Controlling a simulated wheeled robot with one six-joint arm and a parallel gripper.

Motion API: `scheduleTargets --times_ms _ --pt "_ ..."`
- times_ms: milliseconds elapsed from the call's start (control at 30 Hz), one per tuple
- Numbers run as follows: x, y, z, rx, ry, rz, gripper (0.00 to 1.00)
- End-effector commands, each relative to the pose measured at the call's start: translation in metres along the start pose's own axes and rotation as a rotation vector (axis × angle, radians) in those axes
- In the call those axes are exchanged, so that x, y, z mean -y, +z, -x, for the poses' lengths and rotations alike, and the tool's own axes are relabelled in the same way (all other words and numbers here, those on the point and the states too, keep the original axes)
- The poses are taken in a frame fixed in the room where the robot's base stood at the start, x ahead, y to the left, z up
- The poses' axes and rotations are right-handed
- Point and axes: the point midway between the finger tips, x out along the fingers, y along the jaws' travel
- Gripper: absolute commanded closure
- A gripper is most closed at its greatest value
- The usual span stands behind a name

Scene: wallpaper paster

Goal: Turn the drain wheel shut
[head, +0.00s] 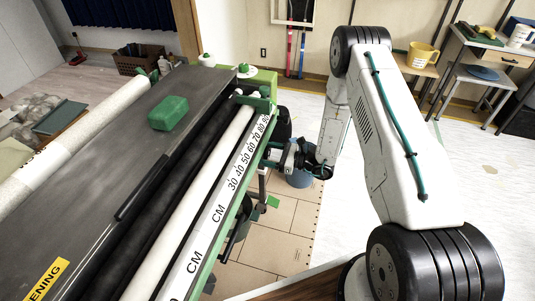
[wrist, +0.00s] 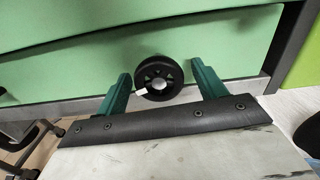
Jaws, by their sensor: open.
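The drain wheel (wrist: 158,79) is a small black spoked wheel with a pale hub on the green side panel of the machine, in the middle of the wrist view. A small white mark shows at its lower left. My gripper (wrist: 159,70) is open, with one green finger on each side of the wheel in the picture. I cannot tell how far the fingertips reach past the rim; no contact is visible. In the head view my gripper (head: 278,155) is at the machine's right side, below the ruler edge, and the wheel is hidden there.
The pasting machine (head: 110,130) fills the left, with a green block (head: 168,113) on its cover. A blue bucket (head: 300,178) stands on the floor below my gripper. Open floor lies to the right.

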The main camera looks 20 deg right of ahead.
Motion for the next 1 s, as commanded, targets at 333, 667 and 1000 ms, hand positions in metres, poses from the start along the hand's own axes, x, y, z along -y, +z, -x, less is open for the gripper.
scheduleTargets --times_ms 333,667,1000 --pt "-0.0001 0.0 -0.0013 0.0 0.0 0.0 0.52" --pt "-0.0003 0.0 -0.0012 0.0 0.001 -0.009 0.75" --pt "-0.001 0.0001 -0.0012 0.0 0.001 -0.161 0.75"
